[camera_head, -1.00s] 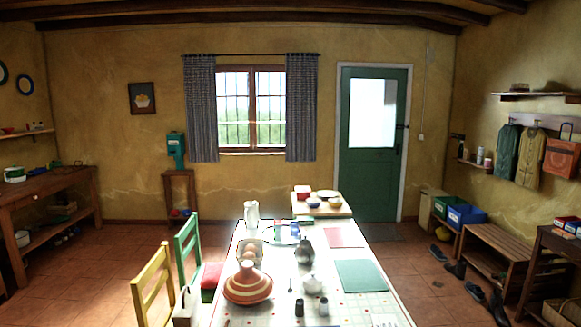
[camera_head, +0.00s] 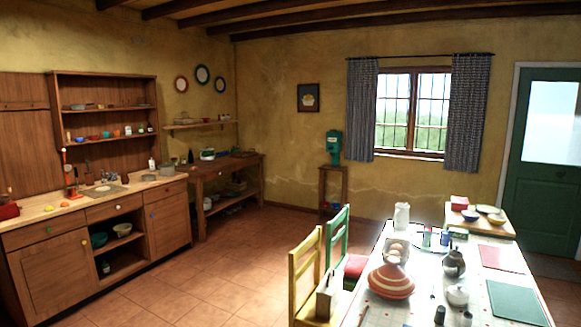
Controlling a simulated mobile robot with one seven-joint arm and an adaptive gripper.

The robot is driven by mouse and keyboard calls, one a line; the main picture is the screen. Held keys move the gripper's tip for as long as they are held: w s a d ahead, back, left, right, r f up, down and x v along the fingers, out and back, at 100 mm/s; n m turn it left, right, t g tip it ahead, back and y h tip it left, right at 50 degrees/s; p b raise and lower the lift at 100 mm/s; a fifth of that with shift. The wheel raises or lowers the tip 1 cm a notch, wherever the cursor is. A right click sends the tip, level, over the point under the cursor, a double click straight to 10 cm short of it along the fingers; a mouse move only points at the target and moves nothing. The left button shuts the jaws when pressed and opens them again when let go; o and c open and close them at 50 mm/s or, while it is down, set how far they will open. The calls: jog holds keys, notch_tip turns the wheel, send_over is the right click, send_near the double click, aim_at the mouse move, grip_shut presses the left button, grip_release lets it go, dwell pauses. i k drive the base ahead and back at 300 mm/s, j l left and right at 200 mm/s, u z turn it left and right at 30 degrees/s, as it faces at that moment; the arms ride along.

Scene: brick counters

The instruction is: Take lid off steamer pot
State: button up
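I cannot clearly make out a steamer pot with a lid. A small pale pot-like thing (camera_head: 207,154) with a dark greenish band stands on the wooden side table at the back wall, left of the window. It is too small to tell whether it is the steamer pot or whether a lid is on it. A striped orange and white conical-lidded dish (camera_head: 391,281) stands on the dining table in front. My gripper is not in view.
A wooden kitchen counter (camera_head: 95,205) with a sink runs along the left wall, and the side table (camera_head: 225,171) stands beyond it. The dining table (camera_head: 412,312) and chairs (camera_head: 304,268) fill the front right. The tiled floor (camera_head: 215,275) between is clear.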

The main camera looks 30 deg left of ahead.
aim_at(167, 172)
jog(key=u, duration=1.8)
jog(key=i+z, duration=0.2)
jog(key=i, duration=6.35)
jog(key=j, duration=0.1)
